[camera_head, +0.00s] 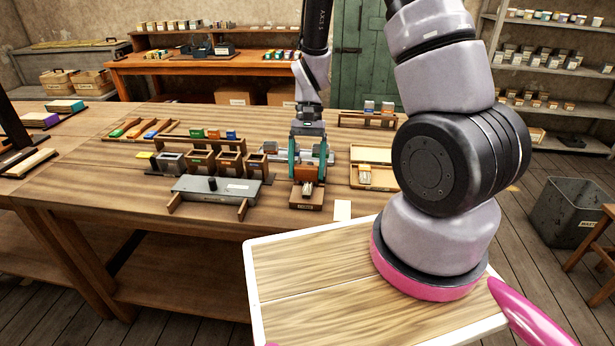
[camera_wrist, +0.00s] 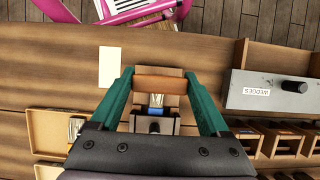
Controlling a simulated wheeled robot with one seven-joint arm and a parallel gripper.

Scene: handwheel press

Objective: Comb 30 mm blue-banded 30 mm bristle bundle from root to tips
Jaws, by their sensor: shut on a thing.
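My gripper (camera_head: 308,176) points down over the bench, its teal fingers (camera_wrist: 160,78) shut on the two ends of a brown bar-shaped tool (camera_wrist: 160,85), probably the comb. The tool also shows in the head view (camera_head: 309,171). The bristle bundle (camera_wrist: 156,99) is pale with a blue band and lies in a small grey holder (camera_wrist: 141,124). The tool crosses close to the bundle's free end; I cannot tell whether its teeth touch the bristles. In the head view a small wooden block (camera_head: 306,205) stands below my gripper.
A grey box marked wedges (camera_wrist: 270,92) and a row of wooden bins (camera_head: 229,162) stand beside the holder. An open wooden tray (camera_head: 372,187) and a white card (camera_head: 342,210) lie on the other side. The front bench strip is mostly clear.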

